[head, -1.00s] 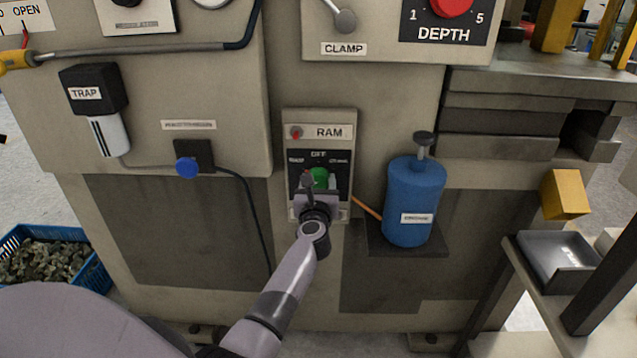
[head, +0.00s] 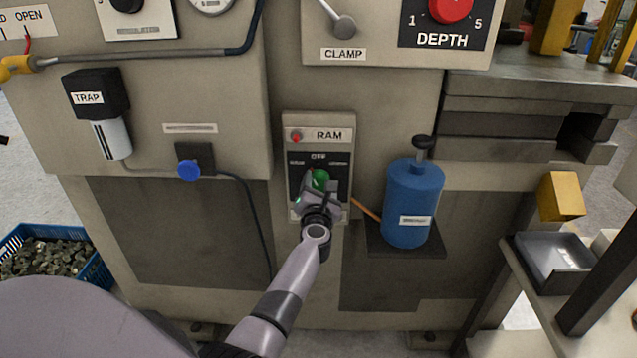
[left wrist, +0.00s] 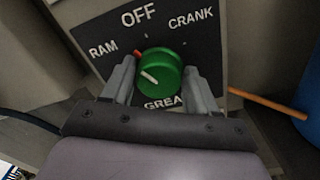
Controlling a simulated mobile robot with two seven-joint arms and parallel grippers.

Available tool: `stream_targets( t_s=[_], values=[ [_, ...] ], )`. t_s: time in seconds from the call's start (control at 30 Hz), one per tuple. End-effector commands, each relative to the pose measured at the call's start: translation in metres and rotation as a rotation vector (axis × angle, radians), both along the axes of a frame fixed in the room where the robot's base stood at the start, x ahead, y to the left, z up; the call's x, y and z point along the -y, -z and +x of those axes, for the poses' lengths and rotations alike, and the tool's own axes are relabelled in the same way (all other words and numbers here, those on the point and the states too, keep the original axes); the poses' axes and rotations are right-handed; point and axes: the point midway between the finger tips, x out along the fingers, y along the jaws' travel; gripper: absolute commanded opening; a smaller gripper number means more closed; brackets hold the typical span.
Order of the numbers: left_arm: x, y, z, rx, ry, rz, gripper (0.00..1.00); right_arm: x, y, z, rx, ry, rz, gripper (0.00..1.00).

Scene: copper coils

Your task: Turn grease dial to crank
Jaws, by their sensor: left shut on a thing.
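The round green dial (head: 321,178) sits on a dark plate under the RAM label on the machine front. In the left wrist view the dial (left wrist: 163,68) shows a white line on its left side, pointing left. The plate (left wrist: 203,45) reads RAM at left, OFF at top, CRANK at upper right and a partly hidden GREASE below. My left gripper (head: 321,189) is shut on the dial, and its fingers (left wrist: 160,82) lie on the dial's left and right sides. My right gripper is not in view.
A blue bottle (head: 412,203) stands on a small shelf just right of the panel, with an orange tube (head: 366,208) between. A blue knob (head: 189,170) with a dark cable is at left. A blue crate (head: 93,268) stands on the floor at far left.

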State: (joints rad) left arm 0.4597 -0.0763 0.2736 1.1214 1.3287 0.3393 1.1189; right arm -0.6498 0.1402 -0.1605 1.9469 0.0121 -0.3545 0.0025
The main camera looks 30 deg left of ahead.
Motion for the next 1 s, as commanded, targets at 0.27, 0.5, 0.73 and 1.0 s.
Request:
stream_targets(
  t_s=[0.27,0.5,0.73,1.0],
  values=[
    [0.001,-0.001,0.001,-0.139,0.0,0.225,0.28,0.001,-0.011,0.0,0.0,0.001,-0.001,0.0],
    [0.001,0.0,0.002,-0.258,0.0,0.42,0.28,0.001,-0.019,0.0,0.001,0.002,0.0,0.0],
    [0.002,0.0,0.002,-0.371,-0.002,0.607,0.28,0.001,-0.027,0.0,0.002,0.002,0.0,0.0],
    [0.002,0.002,0.002,-0.506,-0.001,0.826,0.28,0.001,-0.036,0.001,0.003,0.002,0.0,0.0]
  ],
)
